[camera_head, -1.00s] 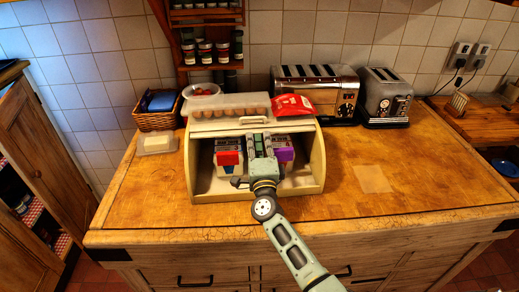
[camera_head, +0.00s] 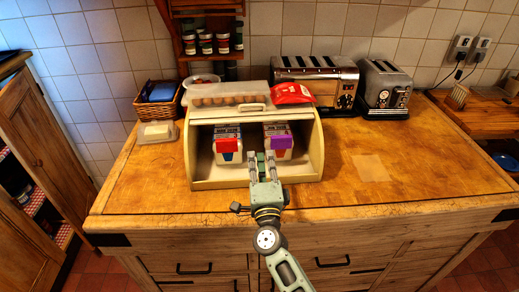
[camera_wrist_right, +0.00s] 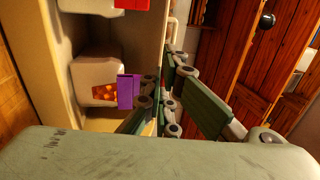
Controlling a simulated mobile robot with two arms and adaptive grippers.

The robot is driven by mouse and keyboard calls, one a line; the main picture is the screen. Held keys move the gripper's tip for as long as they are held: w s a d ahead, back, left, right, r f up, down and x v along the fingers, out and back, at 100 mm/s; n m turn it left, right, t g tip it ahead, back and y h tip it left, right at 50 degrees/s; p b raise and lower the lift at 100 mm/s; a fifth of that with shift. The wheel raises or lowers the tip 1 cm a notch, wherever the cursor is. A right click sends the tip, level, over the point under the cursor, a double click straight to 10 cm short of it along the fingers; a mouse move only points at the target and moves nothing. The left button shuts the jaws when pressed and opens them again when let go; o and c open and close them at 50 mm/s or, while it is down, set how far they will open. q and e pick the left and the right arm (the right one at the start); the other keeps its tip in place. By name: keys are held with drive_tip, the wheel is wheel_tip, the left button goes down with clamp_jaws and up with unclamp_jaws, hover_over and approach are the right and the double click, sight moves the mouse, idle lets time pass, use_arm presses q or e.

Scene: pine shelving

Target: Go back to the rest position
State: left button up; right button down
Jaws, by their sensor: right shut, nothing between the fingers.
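My right gripper (camera_head: 262,160) is shut and empty, in front of the open bread bin (camera_head: 256,186) near its front edge. In the right wrist view its fingers (camera_wrist_right: 168,100) show close together with nothing between them. Inside the bin stand two cartons side by side: one with a red clip or cap (camera_head: 227,146) on the left and one with a purple one (camera_head: 277,142) on the right. The purple part (camera_wrist_right: 128,92) also shows in the right wrist view, beside the fingers. My left gripper is not in view.
An egg box (camera_head: 214,101) and a red packet (camera_head: 291,93) lie on top of the bin. Two toasters (camera_head: 318,85) stand behind right; a basket (camera_head: 157,112) and butter dish (camera_head: 156,131) stand left. The worktop (camera_head: 430,165) on the right is mostly clear.

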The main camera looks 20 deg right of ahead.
drive_tip(key=s+a+f+n+g+y, duration=0.45)
drive_tip(key=s+a+n, duration=0.2)
drive_tip(key=n, duration=0.25)
drive_tip(key=s+a+f+n+g+y, duration=0.35)
drive_tip(key=s+a+n+y, duration=0.2)
drive_tip(key=s+n, duration=0.25)
drive_tip(key=s+d+f+n+g+h, duration=0.2)
drive_tip(key=s+d+f+g, duration=0.15)
drive_tip(key=s, duration=0.35)
drive_tip(key=s+d+f+n+g+h, duration=0.1)
drive_tip(key=s+d+f+n+g, duration=0.2)
drive_tip(key=s, duration=0.5)
drive_tip(key=s+d+f+n+g+h, duration=0.1)
drive_tip(key=s+d+f+g+h, duration=0.15)
drive_tip(key=s+d, duration=0.35)
drive_tip(key=s+f, duration=0.3)
drive_tip(key=f, duration=2.3)
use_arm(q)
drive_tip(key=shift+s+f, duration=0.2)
use_arm(e)
drive_tip(key=s+d+f+g, duration=0.2)
drive_tip(key=s+f, duration=1.4)
drive_tip(key=s, duration=0.1)
